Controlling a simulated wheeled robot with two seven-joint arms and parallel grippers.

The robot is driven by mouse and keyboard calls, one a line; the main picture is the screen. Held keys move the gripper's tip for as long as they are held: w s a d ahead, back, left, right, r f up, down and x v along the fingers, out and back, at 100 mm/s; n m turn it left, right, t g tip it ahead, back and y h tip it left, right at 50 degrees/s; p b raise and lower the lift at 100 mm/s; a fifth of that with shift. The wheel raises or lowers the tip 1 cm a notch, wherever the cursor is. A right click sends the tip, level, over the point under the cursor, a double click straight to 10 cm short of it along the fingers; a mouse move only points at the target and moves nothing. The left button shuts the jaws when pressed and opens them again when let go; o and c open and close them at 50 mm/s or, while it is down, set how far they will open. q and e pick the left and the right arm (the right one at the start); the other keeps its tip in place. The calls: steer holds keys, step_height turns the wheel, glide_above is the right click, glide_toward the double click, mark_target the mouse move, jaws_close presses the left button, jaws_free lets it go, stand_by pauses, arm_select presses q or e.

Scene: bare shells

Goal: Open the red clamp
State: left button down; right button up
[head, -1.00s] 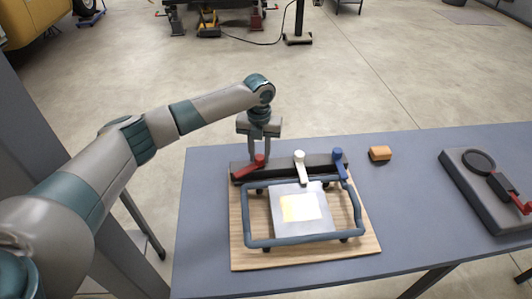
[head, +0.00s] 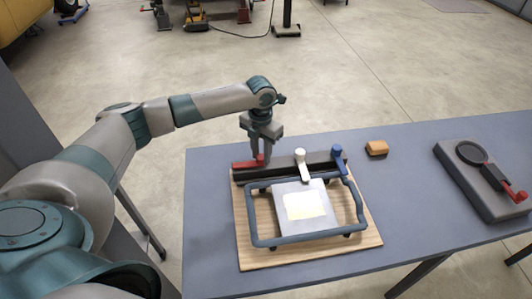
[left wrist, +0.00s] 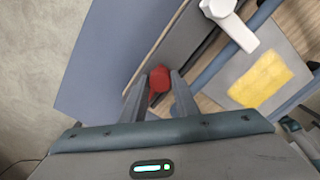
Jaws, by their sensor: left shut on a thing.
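The red clamp (head: 246,164) sits at the left end of the dark bar along the back of the blue-grey frame (head: 251,222). Its lever lies roughly along the bar, with the knob at its right end. My left gripper (head: 260,161) points down over this knob and is shut on it. In the left wrist view the red knob (left wrist: 159,80) shows between the two fingertips; the rest of the lever is hard to make out there. The white clamp (head: 301,163) and the blue clamp (head: 339,157) stand further right on the bar, their levers pointing forward. My right gripper is out of view.
The frame lies around a silver plate with a pale yellow patch (head: 305,205) on a wooden board (head: 300,253). An orange-brown block (head: 377,148) and a grey device with a red handle (head: 480,180) are to the right. The table (head: 415,215) between them is clear.

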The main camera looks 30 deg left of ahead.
arm_select(q)
steer(key=c, duration=1.4)
jaws_free()
steer(key=shift+w+r+b, duration=0.1)
steer(key=shift+r+b, duration=0.3)
steer(key=shift+r, duration=0.45)
step_height(320, 180, up, 16)
steer(key=b, duration=0.4)
steer(key=shift+f, duration=0.15)
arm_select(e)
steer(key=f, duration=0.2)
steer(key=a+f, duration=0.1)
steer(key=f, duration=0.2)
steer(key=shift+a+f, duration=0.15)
